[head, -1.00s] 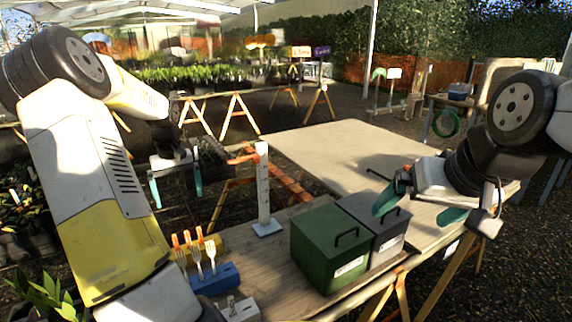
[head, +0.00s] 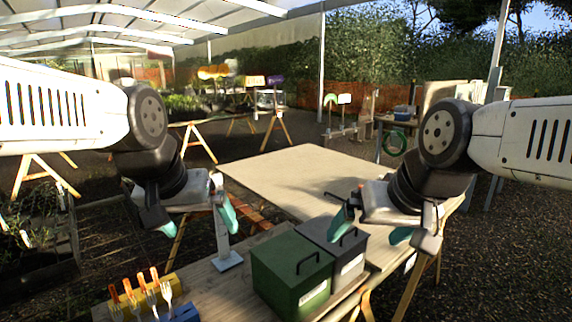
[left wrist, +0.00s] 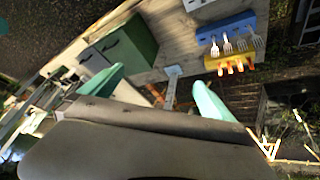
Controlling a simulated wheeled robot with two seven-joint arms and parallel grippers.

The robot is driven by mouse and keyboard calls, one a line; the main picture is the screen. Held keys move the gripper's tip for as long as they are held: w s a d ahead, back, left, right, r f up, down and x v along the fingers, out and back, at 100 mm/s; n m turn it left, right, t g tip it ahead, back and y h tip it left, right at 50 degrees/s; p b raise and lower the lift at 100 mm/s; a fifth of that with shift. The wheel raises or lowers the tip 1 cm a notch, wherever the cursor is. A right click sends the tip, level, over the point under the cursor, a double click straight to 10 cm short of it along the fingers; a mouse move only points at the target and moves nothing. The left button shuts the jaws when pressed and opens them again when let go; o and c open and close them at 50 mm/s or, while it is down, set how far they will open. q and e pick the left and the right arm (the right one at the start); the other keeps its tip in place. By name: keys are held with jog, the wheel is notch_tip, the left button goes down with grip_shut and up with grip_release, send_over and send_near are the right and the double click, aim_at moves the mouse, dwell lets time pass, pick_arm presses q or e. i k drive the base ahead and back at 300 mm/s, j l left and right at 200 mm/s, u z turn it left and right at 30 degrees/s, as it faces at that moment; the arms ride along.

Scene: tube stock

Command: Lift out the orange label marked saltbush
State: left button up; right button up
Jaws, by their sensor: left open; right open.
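Several narrow orange pieces (head: 141,283) stand upright at the yellow block (head: 166,285) on the bench's near left; they also show in the left wrist view (left wrist: 230,69). They look like the orange labels, but no writing is legible, so I cannot tell which is saltbush. A green lidded box (head: 290,275) and a grey lidded box (head: 336,250) stand side by side, both closed, with white tags I cannot read. My left gripper (head: 195,222) is open and empty, above and behind the yellow block. My right gripper (head: 370,228) is open and empty beside the grey box.
White forks (head: 151,299) stand in a blue block (head: 183,313) in front of the orange pieces. A pale post (head: 223,240) on a square foot stands left of the green box, partly hidden by my left gripper. The pale tabletop (head: 300,175) behind is clear.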

aim_at(141, 276)
jog(key=k+j+u, duration=0.1)
jog(key=u, duration=1.5)
jog(key=i+j+u, duration=0.2)
jog(key=j, duration=0.25)
jog(key=k, duration=0.1)
